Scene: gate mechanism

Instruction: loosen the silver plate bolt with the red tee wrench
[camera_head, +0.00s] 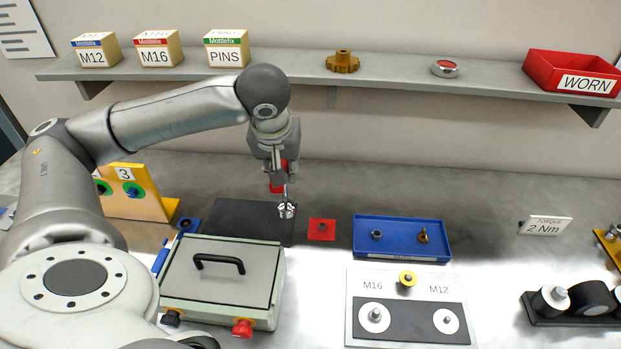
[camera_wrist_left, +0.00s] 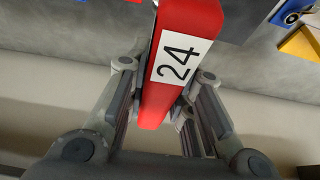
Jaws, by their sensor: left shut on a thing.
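My left gripper (camera_head: 281,172) is shut on the red tee wrench (camera_head: 277,187). In the left wrist view the wrench's red handle (camera_wrist_left: 178,65), with a white "24" label, sits between the fingers. In the head view its silver socket end (camera_head: 287,210) points down over the right part of a dark mat; I cannot tell whether it touches. A light board (camera_head: 357,280) marked M16 and M12 carries a silver bolt (camera_head: 375,314) at left and another silver bolt (camera_head: 447,320) at right. I cannot tell which is the plate bolt. My right gripper is not in view.
A grey-lidded box (camera_head: 180,272) with a black handle stands front left. A red square (camera_head: 322,229) and a blue tray (camera_head: 436,259) with small parts lie right of the mat (camera_head: 229,218). A roller block (camera_head: 541,319) stands far right. A shelf (camera_head: 480,82) runs along the back wall.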

